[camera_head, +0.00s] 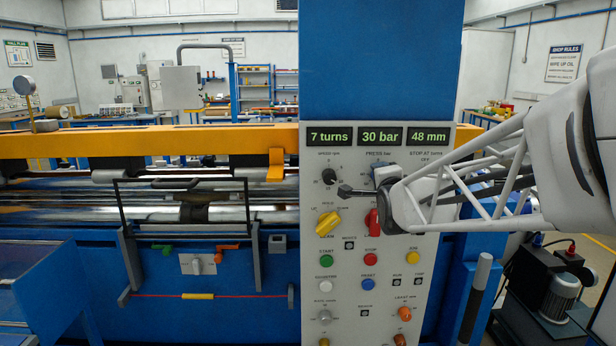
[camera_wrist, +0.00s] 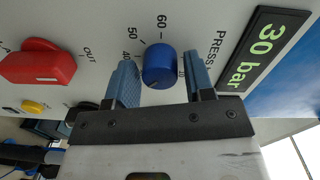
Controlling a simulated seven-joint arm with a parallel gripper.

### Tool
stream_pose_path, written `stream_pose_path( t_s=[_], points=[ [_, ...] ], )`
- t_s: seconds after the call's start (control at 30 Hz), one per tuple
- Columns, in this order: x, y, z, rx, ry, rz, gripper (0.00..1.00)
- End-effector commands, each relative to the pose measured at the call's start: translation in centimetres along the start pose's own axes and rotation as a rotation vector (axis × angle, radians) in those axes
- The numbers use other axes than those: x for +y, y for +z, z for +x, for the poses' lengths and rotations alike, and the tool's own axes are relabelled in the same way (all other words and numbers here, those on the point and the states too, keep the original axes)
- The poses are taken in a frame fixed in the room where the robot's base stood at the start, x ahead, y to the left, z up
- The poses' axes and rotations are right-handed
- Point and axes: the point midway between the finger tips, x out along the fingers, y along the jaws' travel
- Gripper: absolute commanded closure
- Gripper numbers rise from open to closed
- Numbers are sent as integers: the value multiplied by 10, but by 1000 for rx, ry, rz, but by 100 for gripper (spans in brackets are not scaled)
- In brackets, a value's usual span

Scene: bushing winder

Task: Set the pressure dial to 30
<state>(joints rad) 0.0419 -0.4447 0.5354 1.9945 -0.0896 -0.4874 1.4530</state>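The pressure dial is a round blue knob (camera_wrist: 159,68) on the grey panel, seen in the wrist view beside numbers including 40, 50 and 60. My gripper (camera_wrist: 160,61) is open, with one blue-grey finger on each side of the knob. Narrow gaps show between the fingers and the knob, so it does not look gripped. The pressure display (camera_head: 381,136) reads 30 bar; it also shows in the wrist view (camera_wrist: 257,50). In the head view my gripper (camera_head: 383,174) is at the PRESS label and covers most of the dial.
A red selector (camera_wrist: 37,66) sits near the dial; it also shows in the head view (camera_head: 371,222), partly behind my arm. A black speed knob (camera_head: 329,177) and yellow selector (camera_head: 328,222) are to the left. Push buttons (camera_head: 371,258) lie below.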

Motion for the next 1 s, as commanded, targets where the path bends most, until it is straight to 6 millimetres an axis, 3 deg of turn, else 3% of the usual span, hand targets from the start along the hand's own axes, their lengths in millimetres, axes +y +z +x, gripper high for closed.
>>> stream_pose_path(
  t_s=[0.07, 0.57, 1.0],
  points=[
    [0, 0, 0, 0, 0, 0, 40],
    [-1, 0, -5, 0, -1, -1, 40],
    [-1, 0, -42, 1, -2, -1, 40]
  ],
)
